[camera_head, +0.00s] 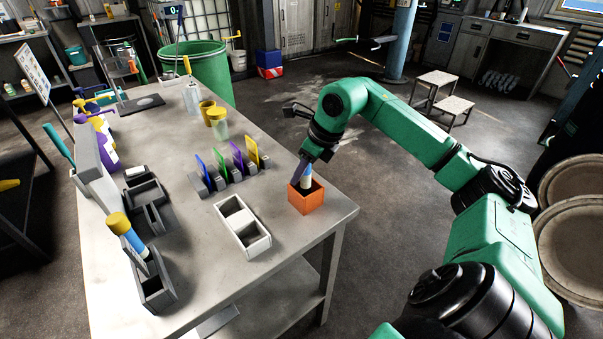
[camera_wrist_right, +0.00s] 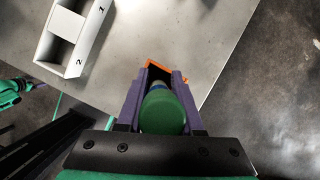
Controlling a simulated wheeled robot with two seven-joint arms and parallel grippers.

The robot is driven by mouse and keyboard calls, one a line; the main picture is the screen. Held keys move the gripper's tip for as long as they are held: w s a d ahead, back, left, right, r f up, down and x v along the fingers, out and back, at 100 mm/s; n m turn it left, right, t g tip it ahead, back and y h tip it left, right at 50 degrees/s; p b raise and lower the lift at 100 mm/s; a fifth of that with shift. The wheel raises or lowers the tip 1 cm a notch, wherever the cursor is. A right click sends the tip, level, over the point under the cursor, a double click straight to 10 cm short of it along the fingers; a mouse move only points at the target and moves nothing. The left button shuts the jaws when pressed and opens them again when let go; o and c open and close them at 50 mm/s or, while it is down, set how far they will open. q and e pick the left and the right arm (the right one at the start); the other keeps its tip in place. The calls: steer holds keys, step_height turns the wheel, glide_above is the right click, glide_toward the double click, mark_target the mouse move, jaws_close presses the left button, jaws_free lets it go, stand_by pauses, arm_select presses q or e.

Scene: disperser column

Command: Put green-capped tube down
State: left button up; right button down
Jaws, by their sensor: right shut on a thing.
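My right gripper (camera_head: 302,166) is shut on the green-capped tube, at the orange box near the table's right corner. In the right wrist view the tube's green cap (camera_wrist_right: 162,113) sits between the purple fingers (camera_wrist_right: 158,100). In the head view the tube's pale and blue body (camera_head: 306,178) shows below the fingers, and the cap is hidden. The tube's lower end is at the mouth of the orange box (camera_head: 305,201) and hidden by its walls. I cannot tell if it touches the bottom. The box's orange rim (camera_wrist_right: 158,66) shows past the tube. My left gripper is not in view.
A white two-compartment tray (camera_head: 262,245), numbered in the wrist view, stands left of the box. A grey rack (camera_head: 230,181) with coloured cards is behind it. The table's right edge is close to the box.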

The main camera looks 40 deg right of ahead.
steer(key=shift+f, duration=0.2)
steer(key=c, duration=0.6)
jaws_free()
steer(key=shift+r, duration=0.1)
steer(key=shift+o, duration=0.2)
steer(key=shift+r, duration=0.15)
steer(key=v, duration=1.2)
steer(key=shift+s, duration=0.1)
